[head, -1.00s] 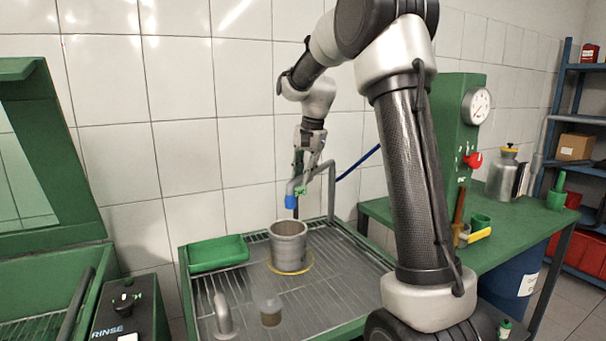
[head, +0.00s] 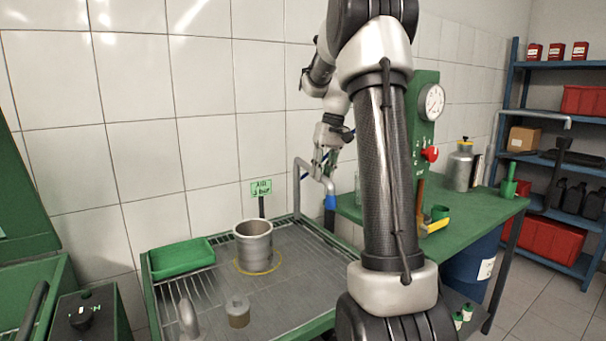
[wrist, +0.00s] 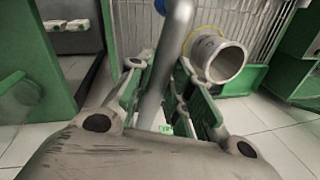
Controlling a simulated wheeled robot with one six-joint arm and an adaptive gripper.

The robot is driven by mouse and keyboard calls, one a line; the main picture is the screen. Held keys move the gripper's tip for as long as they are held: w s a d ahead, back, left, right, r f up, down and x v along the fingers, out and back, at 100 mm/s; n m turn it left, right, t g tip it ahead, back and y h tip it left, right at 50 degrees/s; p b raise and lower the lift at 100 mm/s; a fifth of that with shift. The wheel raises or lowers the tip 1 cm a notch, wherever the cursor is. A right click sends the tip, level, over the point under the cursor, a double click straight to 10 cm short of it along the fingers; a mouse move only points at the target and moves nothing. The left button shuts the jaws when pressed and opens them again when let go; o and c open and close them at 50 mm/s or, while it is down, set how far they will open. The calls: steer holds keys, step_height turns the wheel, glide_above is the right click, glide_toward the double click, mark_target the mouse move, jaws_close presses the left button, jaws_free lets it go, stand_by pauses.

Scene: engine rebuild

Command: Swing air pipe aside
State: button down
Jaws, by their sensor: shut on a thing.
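The air pipe (head: 297,190) is a grey bent tube that rises from the back right of the wash tray and ends in a blue nozzle (head: 331,202). In the head view my gripper (head: 322,172) is shut on the pipe's upper arm, near the nozzle end. In the wrist view the pipe (wrist: 167,70) runs between my fingers. The nozzle hangs right of the tray's cylinder, toward the green bench. The grey cylinder sleeve (head: 255,250) stands upright inside a yellow ring on the tray, clear of the pipe; it also shows in the wrist view (wrist: 218,60).
A green AIR sign (head: 262,188) stands behind the sleeve. The tray grid (head: 300,265) also holds a green bin (head: 181,258), a small brown-grey cylinder (head: 238,312) and a grey spout (head: 187,315). The green bench (head: 470,210) with a gauge stands at right.

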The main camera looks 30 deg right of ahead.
steer(key=shift+s+d+n+g, duration=0.15)
steer(key=shift+d+n, duration=0.6)
steer(key=shift+d, duration=0.7)
steer(key=shift+s+d+n+g, duration=0.15)
steer(key=shift+d+n, duration=0.6)
steer(key=shift+d, duration=0.65)
steer(key=shift+w+r, duration=0.1)
steer(key=c, duration=1.3)
jaws_free()
steer(key=shift+d, duration=0.15)
step_height(320, 180, up, 12)
steer(key=d, duration=0.2)
steer(key=shift+f, duration=0.2)
steer(key=shift+d, duration=0.15)
